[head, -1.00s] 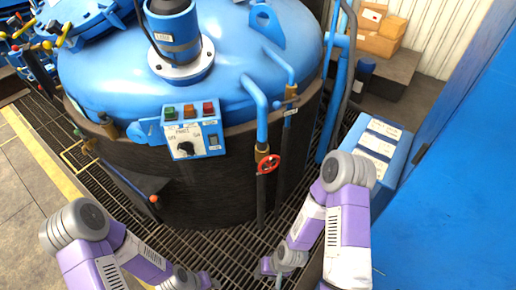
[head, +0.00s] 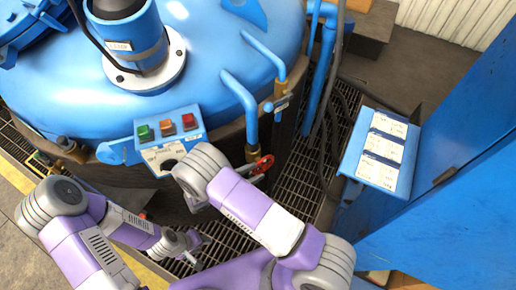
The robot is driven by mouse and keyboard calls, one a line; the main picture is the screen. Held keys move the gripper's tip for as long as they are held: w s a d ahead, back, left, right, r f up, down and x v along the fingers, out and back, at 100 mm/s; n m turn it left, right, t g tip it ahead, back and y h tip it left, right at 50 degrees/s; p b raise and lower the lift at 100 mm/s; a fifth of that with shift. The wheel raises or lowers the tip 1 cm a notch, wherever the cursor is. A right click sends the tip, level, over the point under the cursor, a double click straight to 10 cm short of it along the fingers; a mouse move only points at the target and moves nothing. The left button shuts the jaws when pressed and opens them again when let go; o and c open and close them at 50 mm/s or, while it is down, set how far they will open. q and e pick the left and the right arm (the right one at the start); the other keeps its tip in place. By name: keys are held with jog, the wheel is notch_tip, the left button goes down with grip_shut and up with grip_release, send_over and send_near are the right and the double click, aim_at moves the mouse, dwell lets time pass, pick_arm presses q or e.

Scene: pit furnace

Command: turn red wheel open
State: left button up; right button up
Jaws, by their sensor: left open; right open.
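The red wheel (head: 265,165) sits on a pipe valve at the front of the blue-lidded furnace, right of the control box. In the head view my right arm crosses in front of the furnace. Its gripper (head: 254,172) shows only in part, close to the left side of the wheel, and appears open. I cannot tell whether it touches the wheel. My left gripper (head: 198,250) is open and empty, low over the floor grating and well below and left of the wheel. Part of the wheel's lower left is hard to make out.
The control box (head: 168,138) with coloured buttons is just left of the wheel, partly behind my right arm. Blue pipes (head: 240,92) rise above the wheel. A blue stand with labels (head: 378,150) is to the right. Floor grating (head: 300,165) lies between.

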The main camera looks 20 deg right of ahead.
aim_at(271, 156)
jog(key=shift+t+h, duration=0.6)
jog(key=shift+t, duration=0.1)
jog(key=w+d+f+b, duration=0.1)
jog(key=d+b, duration=0.1)
jog(key=w+d+b, duration=0.2)
jog(key=w+d+f+b, duration=0.1)
jog(key=b, duration=0.1)
jog(key=shift+w+d+f, duration=0.3)
jog(key=shift+d+f, duration=0.05)
jog(key=shift+d, duration=0.05)
grip_shut()
